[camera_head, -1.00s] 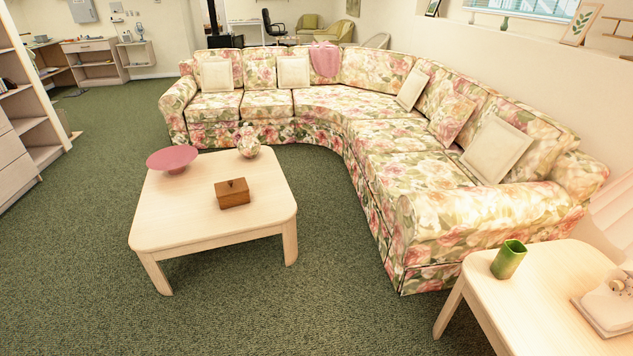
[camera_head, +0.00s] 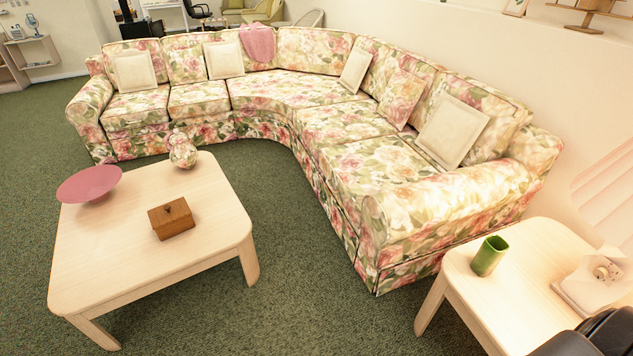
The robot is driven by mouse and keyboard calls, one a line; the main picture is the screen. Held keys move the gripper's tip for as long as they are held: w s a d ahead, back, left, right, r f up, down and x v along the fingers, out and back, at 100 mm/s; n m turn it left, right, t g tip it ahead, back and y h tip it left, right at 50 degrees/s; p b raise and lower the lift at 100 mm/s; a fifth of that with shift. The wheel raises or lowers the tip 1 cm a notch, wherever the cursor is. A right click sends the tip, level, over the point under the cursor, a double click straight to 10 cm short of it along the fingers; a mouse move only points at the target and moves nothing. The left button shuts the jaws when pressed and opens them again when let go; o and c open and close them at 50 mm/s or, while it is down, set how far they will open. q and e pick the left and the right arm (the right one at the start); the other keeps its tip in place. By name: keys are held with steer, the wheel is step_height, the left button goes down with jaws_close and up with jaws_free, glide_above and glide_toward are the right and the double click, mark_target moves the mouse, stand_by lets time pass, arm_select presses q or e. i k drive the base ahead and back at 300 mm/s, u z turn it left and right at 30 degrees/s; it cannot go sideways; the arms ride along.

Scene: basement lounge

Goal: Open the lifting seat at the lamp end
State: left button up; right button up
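The floral sectional sofa (camera_head: 300,125) curves from the left to the right end, by the side table. The seat at that near right end (camera_head: 385,172) lies flat and level with its neighbours, between the sofa's armrest (camera_head: 455,205) and the middle seats. A pinkish lampshade (camera_head: 605,190) is cut off at the right edge. A dark part at the bottom right corner seems to be my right arm; no fingers show there. Neither of my grippers is in view.
A cream cushion (camera_head: 452,132) and a floral cushion (camera_head: 402,98) lean above the right seats. The side table (camera_head: 500,300) holds a green cup (camera_head: 489,256) and a tissue box (camera_head: 590,285). The coffee table (camera_head: 110,240) stands left, with carpet (camera_head: 300,300) clear between it and the sofa.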

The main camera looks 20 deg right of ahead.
mark_target(352, 171)
steer(key=z, duration=0.25)
steer(key=i, duration=0.75)
steer(key=z, duration=0.5)
